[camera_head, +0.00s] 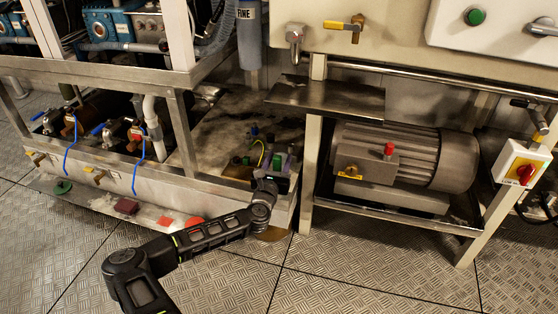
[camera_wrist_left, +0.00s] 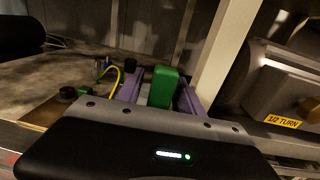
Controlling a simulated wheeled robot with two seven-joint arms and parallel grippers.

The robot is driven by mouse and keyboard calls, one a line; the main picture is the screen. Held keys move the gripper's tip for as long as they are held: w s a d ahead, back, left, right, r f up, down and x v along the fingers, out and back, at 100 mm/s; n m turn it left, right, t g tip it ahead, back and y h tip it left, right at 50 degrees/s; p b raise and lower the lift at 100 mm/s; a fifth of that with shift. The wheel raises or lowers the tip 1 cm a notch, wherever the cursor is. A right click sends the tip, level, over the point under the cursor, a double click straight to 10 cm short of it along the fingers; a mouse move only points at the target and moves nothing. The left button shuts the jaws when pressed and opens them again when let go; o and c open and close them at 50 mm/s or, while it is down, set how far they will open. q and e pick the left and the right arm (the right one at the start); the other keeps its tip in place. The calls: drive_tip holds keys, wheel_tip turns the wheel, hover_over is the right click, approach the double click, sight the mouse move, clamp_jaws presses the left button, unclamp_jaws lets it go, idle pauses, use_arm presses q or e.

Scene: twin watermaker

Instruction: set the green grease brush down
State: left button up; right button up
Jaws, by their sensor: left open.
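The green grease brush appears as a green block (camera_wrist_left: 164,86) in the left wrist view, standing between the purple fingers of my left gripper (camera_wrist_left: 158,92). In the head view its green (camera_head: 277,162) shows small beside the purple fingers of the left gripper (camera_head: 283,163). The left gripper is open around it, low over the right end of the metal skid tray (camera_head: 222,134). The lower part of the brush is hidden behind the gripper body. I cannot tell whether a finger touches it. My right gripper is not in view.
A yellow hose (camera_wrist_left: 116,82) and a small green part (camera_wrist_left: 84,92) lie left of the fingers. A frame post (camera_wrist_left: 222,60) stands close on the right, with a motor (camera_head: 405,156) beyond it. A metal shelf (camera_head: 328,98) overhangs nearby. The plated floor (camera_head: 350,265) is clear.

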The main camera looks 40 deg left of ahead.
use_arm(q)
drive_tip(key=shift+r, duration=0.2)
drive_tip(key=shift+s+d+p, duration=0.1)
drive_tip(key=shift+s+p, duration=0.2)
drive_tip(key=shift+p, duration=0.05)
drive_tip(key=p+v, duration=0.2)
drive_tip(key=v, duration=0.9)
drive_tip(key=shift+s+p, duration=0.15)
drive_tip(key=shift+p, duration=0.15)
drive_tip(key=shift+f, duration=0.15)
